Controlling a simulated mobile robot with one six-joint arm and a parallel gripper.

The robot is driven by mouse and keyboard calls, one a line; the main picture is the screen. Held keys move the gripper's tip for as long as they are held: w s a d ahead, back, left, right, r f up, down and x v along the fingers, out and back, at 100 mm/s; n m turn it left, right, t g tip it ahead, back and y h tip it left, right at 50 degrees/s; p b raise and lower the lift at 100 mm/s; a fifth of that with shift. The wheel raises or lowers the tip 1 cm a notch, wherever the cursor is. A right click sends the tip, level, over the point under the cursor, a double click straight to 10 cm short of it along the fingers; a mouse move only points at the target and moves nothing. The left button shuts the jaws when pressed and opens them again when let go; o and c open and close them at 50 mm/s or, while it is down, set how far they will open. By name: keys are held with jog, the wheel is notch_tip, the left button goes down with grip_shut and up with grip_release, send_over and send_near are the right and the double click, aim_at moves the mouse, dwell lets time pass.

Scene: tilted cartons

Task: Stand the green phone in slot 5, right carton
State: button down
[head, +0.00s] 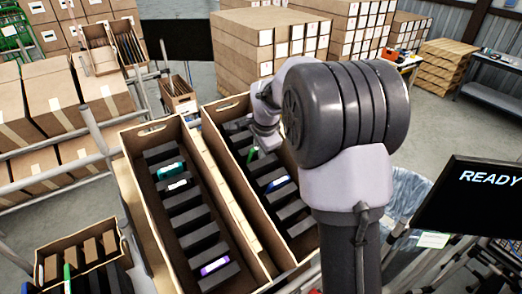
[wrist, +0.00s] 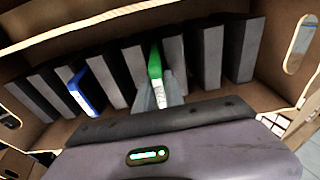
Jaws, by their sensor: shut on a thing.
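The green phone (wrist: 155,64) is between the fingers of my gripper (wrist: 158,92), which is shut on it, in the wrist view. It is upright with a slight lean, among the dark dividers of the right carton (head: 296,254). I cannot tell how deep it sits or whether it touches the floor of the slot. In the head view the green phone (head: 252,154) shows as a small strip beside my wrist, and my arm hides much of the carton's right side. Slot numbers are not visible.
A blue phone (wrist: 86,92) stands in another slot of the right carton. The left carton (head: 133,182) beside it holds a teal phone (head: 170,171), a white one (head: 178,185) and a purple one (head: 214,265). The carton walls rise around the dividers.

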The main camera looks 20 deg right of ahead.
jog(key=c, duration=1.3)
grip_release()
jog(key=shift+s+a+f, duration=0.15)
jog(key=shift+s+f, duration=0.15)
jog(key=shift+f, duration=0.35)
jog(key=shift+c, duration=0.2)
jog(key=shift+r, duration=0.45)
jog(key=d+p+v, duration=0.1)
jog(key=v, duration=1.6)
jog(key=shift+w+a+r, duration=0.25)
jog(key=shift+a+r, duration=0.15)
jog(key=shift+r, duration=0.05)
jog(key=p+v, duration=0.4)
jog(key=v, duration=0.3)
jog(key=shift+d+p, duration=0.4)
jog(key=shift+w, duration=0.25)
